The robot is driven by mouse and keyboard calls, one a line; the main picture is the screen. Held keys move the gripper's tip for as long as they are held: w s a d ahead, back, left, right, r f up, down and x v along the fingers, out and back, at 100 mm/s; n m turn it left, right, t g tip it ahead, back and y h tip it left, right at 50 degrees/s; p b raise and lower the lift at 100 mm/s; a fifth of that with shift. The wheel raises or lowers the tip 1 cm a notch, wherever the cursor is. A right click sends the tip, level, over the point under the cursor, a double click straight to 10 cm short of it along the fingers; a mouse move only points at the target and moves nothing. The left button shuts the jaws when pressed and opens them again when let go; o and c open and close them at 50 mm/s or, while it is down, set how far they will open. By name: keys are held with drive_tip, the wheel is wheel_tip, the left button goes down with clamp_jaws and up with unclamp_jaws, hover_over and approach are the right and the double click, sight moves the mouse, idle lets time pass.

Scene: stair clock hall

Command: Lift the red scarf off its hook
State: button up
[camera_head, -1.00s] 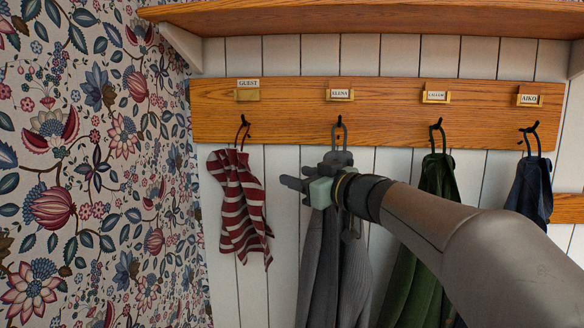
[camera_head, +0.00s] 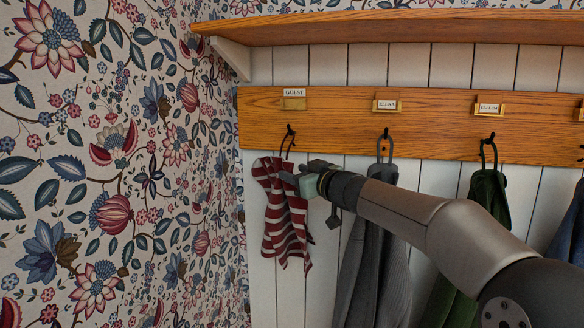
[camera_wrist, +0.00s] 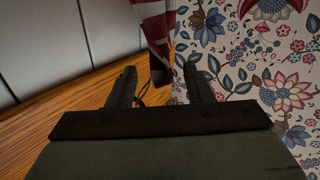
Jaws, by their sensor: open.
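The red and white striped scarf (camera_head: 285,222) hangs by a loop from the dark hook (camera_head: 290,131) under the GUEST label. In the wrist view the scarf (camera_wrist: 157,35) shows beyond the fingers, with its dark loop and hook (camera_wrist: 141,92) between them. My gripper (camera_head: 290,179) is at the upper part of the scarf, just below the hook, and overlaps it in the head view. Its two fingers are apart in the wrist view (camera_wrist: 160,85). Whether they touch the scarf cannot be told.
A grey garment (camera_head: 375,265) hangs right beside, under the ELENA label, partly behind my arm. A green garment (camera_head: 488,192) hangs further right. The flowered wall (camera_head: 120,180) stands close on the left. A wooden shelf (camera_head: 400,27) runs above the hook board (camera_head: 340,125).

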sight(291, 158)
drive_tip(key=shift+x, duration=1.1)
clamp_jaws()
drive_tip(key=shift+r, duration=1.75)
drive_tip(key=shift+s, duration=0.1)
drive_tip(key=shift+s+a+b, duration=0.2)
drive_tip(key=shift+s+b, duration=0.15)
drive_tip(key=shift+s, duration=0.9)
drive_tip(key=shift+s+a+b, duration=0.2)
drive_tip(key=shift+s+b, duration=0.15)
drive_tip(key=shift+s, duration=0.85)
drive_tip(key=shift+s+a+b, duration=0.15)
drive_tip(key=shift+s, duration=0.7)
drive_tip(key=shift+s+a+b, duration=0.15)
drive_tip(key=shift+s, duration=0.65)
